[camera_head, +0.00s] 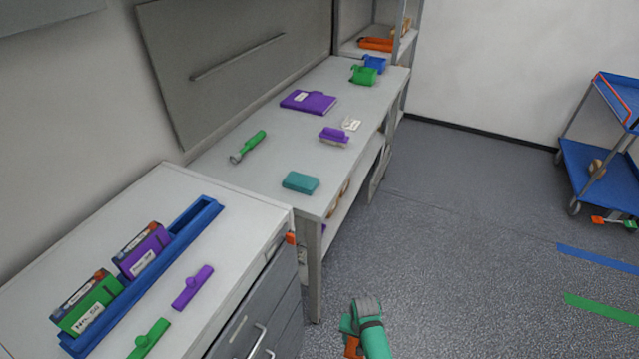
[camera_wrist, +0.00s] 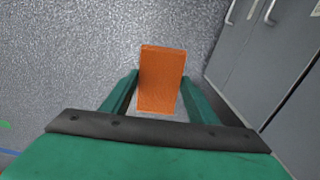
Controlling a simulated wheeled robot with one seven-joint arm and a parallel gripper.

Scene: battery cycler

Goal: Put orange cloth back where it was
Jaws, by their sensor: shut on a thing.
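My gripper (camera_head: 352,330) is low in the head view, over the floor to the right of the drawer cabinet. It is shut on the orange cloth (camera_wrist: 162,78), which looks like a flat folded block between the two green fingers in the wrist view. In the head view only a small part of the cloth (camera_head: 353,346) shows beneath my gripper. The floor is behind the cloth in the wrist view, and grey drawer fronts (camera_wrist: 270,60) are at the right.
The cabinet top (camera_head: 190,190) holds a blue rack (camera_head: 185,232) with boxes. The long bench (camera_head: 225,185) carries a teal block (camera_head: 300,182), a purple brush (camera_head: 333,137) and other items. A blue cart (camera_head: 600,170) stands at the right. The floor between is mostly clear.

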